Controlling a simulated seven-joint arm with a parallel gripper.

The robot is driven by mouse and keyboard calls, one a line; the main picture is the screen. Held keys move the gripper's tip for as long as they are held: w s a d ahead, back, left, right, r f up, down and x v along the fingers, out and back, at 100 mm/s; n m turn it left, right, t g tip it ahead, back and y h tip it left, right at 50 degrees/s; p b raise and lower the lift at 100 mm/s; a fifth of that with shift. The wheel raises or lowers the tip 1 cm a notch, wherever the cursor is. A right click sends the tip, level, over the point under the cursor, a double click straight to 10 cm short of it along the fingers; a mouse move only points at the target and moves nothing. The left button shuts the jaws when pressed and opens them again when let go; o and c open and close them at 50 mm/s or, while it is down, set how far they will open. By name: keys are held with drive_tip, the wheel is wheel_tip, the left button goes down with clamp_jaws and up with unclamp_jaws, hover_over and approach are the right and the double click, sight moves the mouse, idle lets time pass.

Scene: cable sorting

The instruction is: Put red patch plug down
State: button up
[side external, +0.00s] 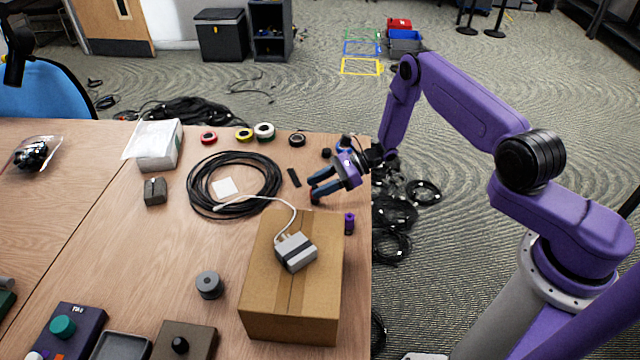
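My gripper (313,187) is over the right part of the table, near its right edge. Its two dark fingers point left and are spread apart, with nothing visible between them. I cannot make out a red patch plug anywhere in this view. A grey box-shaped adapter (296,252) with a white cable lies on top of a cardboard box (262,318), in front of my gripper. A coil of black cable (273,187) lies on the table left of my gripper. A small black strip (293,177) lies between the coil and my fingers.
Tape rolls, one red (208,138), stand at the table's back. A small purple cylinder (349,224) stands beside the cardboard box at the right edge. A grey knob-like cylinder (208,285) and a control box (80,318) are at the front.

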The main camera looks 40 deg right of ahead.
drive_tip(key=shift+o, duration=0.2)
drive_tip(key=shift+d+r, duration=0.15)
drive_tip(key=shift+r, duration=0.05)
drive_tip(key=v, duration=1.2)
drive_tip(key=s+a+r+n+g+h, duration=0.5)
drive_tip(key=s+a+r+n+g, duration=0.5)
drive_tip(key=s+a+r+n, duration=0.45)
drive_tip(key=s+d+r+n+t+h, duration=0.2)
drive_tip(key=s+d+r+n+h, duration=0.1)
drive_tip(key=s+n, duration=0.7)
drive_tip(key=s+d+r+n+t+h, duration=0.3)
drive_tip(key=s+r+n+h, duration=0.1)
drive_tip(key=s+n, duration=0.5)
drive_tip(key=shift+s+d+r+n, duration=0.3)
drive_tip(key=shift+s+r+n, duration=0.05)
drive_tip(key=shift+r+n, duration=0.45)
